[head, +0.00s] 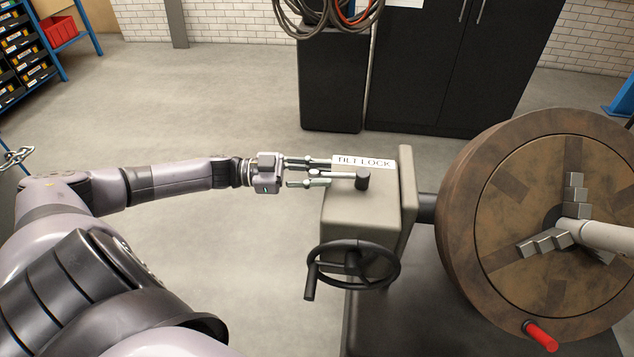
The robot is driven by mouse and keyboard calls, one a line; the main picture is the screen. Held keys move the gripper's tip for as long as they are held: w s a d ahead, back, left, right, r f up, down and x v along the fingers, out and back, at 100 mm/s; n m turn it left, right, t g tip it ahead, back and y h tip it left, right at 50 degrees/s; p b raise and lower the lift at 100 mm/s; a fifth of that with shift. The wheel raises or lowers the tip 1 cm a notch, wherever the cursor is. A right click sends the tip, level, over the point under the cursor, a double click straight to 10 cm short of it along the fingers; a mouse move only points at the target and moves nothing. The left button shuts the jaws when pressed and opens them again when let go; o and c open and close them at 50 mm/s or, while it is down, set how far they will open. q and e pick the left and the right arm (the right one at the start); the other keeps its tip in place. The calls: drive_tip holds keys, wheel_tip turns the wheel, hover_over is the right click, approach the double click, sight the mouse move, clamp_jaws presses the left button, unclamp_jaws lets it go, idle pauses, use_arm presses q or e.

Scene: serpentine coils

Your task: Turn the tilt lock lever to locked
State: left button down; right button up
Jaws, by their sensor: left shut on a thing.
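The tilt lock lever is a thin light metal rod (345,175) with a dark round hub (362,179). It lies across the top of a beige housing (340,215), pointing left from the hub. A white label reading TILT LOCK (364,163) sits just behind it. My left gripper (318,174) reaches in from the left, its fingers either side of the lever's left end and shut on it. The fingertips are close to the housing's left edge. My right gripper is out of view.
A black handwheel (353,268) with a crank handle is on the housing's front. A large round chuck plate (540,215) with stepped jaws and a red handle (541,336) stands at right. Dark cabinets (440,70) stand behind. The floor (215,100) at left is clear.

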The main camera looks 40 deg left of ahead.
use_arm(q)
drive_tip(key=shift+w+a+f+m+g+h+b, duration=0.2)
drive_tip(key=shift+w+m+g+h+b, duration=0.15)
drive_tip(key=shift+g+b, duration=0.25)
drive_tip(key=shift+r+m+b, duration=0.2)
drive_tip(key=shift+m+b, duration=0.1)
drive_tip(key=shift+m, duration=0.05)
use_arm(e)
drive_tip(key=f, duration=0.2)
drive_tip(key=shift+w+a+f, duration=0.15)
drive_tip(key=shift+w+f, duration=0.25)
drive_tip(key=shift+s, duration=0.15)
use_arm(q)
drive_tip(key=c, duration=1.7)
unclamp_jaws()
drive_tip(key=shift+w, duration=0.1)
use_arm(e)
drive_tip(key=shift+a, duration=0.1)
use_arm(q)
drive_tip(key=shift+o, duration=0.2)
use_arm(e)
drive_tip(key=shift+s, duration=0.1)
use_arm(q)
drive_tip(key=v, duration=1.2)
drive_tip(key=shift+w, duration=0.15)
drive_tip(key=shift+a+f, duration=0.1)
